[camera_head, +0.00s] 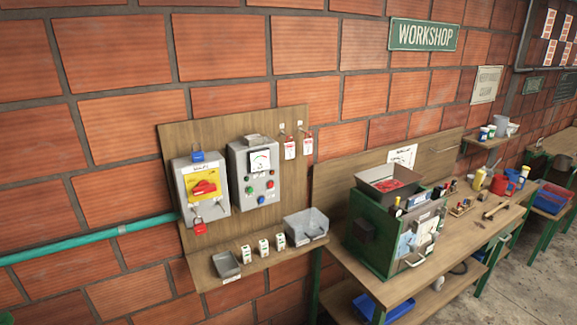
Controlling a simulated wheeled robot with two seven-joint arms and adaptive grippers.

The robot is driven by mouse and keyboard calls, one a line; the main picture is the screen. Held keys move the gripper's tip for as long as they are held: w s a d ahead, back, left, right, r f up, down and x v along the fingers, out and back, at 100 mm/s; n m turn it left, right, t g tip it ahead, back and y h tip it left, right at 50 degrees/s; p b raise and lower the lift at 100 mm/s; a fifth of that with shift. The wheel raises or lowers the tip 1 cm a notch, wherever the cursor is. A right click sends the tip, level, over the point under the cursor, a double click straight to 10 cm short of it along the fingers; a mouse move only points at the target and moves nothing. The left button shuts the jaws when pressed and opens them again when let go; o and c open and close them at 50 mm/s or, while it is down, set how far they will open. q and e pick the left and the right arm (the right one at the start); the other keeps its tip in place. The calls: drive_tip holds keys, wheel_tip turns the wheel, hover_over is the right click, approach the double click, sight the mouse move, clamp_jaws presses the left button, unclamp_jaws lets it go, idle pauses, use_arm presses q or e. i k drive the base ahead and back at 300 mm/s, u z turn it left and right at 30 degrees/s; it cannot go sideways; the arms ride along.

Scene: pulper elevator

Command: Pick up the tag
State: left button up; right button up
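Two red and white tags hang side by side from hooks on the wooden wall board: the left tag (290,149) and the right tag (307,145). They are upright, to the right of a grey control box (262,195) with a dial and coloured buttons. A grey switch box (188,208) with a red handle on a yellow plate is further left. A blue padlock (198,156) is at its top and a red padlock (200,227) at its bottom. Neither of my grippers is in view.
A shelf below the boxes bears a grey tray (226,265), several small white and green blocks and a clear bin (306,227). A workbench (385,290) with a green cabinet (375,238) and tools stands to the right. A teal pipe (90,240) runs along the wall at left.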

sight(288, 147)
drive_tip(key=z, duration=1.45)
drive_tip(key=i, duration=1.45)
drive_tip(key=u, duration=0.8)
drive_tip(key=i, duration=0.65)
drive_tip(key=u, duration=0.6)
